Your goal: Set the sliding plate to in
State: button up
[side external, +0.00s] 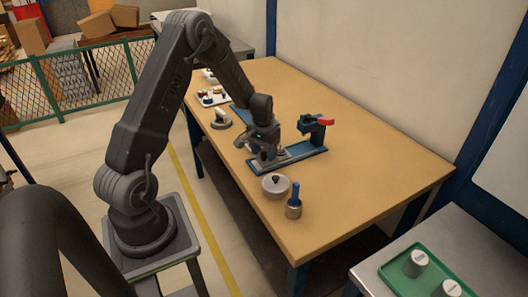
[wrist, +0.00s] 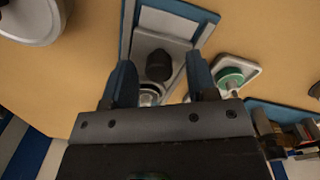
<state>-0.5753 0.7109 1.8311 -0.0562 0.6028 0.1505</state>
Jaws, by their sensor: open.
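The slide fixture is a long blue base (side external: 312,154) on the table, with a grey plate on it. A blue post with a red handle (side external: 325,121) stands at its far end. In the wrist view, the grey sliding plate (wrist: 177,45) lies within the blue border and carries a black knob (wrist: 159,65). My gripper (wrist: 160,82) is open, with one blue finger on each side of the knob in the picture. I cannot tell whether the fingers touch it. In the side view, my gripper (side external: 264,150) is low over the near end of the fixture and hides part of it.
A round metal piece with a black knob (side external: 276,187) and a blue-handled cylinder (side external: 293,203) stand at the front. The table's right side is clear.

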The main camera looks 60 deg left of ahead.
jog(key=shift+c, duration=0.2)
grip_shut()
dwell(0.3)
